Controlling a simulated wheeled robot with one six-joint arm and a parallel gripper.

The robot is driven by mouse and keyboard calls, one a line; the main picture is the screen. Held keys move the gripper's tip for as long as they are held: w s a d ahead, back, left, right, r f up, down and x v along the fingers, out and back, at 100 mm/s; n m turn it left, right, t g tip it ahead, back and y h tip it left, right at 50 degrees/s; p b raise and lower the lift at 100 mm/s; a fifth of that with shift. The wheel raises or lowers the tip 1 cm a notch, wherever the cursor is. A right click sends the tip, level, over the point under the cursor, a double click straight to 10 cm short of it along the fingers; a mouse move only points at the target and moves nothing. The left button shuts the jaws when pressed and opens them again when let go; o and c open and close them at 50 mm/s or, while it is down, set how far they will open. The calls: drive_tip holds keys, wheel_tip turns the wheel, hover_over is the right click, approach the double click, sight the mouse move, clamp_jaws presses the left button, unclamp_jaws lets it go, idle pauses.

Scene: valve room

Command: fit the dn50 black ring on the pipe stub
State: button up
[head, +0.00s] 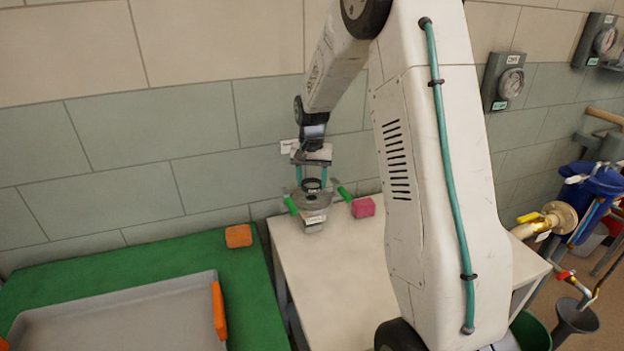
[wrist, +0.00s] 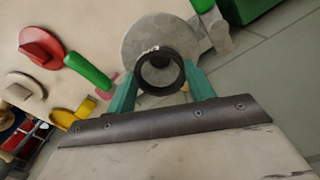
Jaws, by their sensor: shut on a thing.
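The black ring (wrist: 160,91) is held between the two teal fingers of my gripper (wrist: 161,75) in the wrist view, its opening facing the camera. In the head view the small dark ring (head: 312,184) shows between the fingers of my gripper (head: 311,179). Directly beyond it is a grey round plate (wrist: 135,42) with green handles (wrist: 88,73); in the head view this grey fitting (head: 318,199) stands on a pale table. I cannot make out the pipe stub, or whether the ring is around it or apart from it.
A pink block (head: 363,207) lies on the pale table (head: 345,255), right of the fitting. The tiled wall is close behind. Gauges and pipework are at right.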

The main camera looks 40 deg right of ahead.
sight(312, 197)
drive_tip(key=shift+f, duration=0.1)
idle(0.6)
drive_tip(key=shift+f, duration=0.8)
drive_tip(key=shift+f, duration=0.15)
drive_tip(key=shift+f, duration=0.15)
drive_tip(key=shift+f, duration=0.7)
idle(1.7)
drive_tip(key=o, duration=1.4)
drive_tip(key=shift+o, duration=0.2)
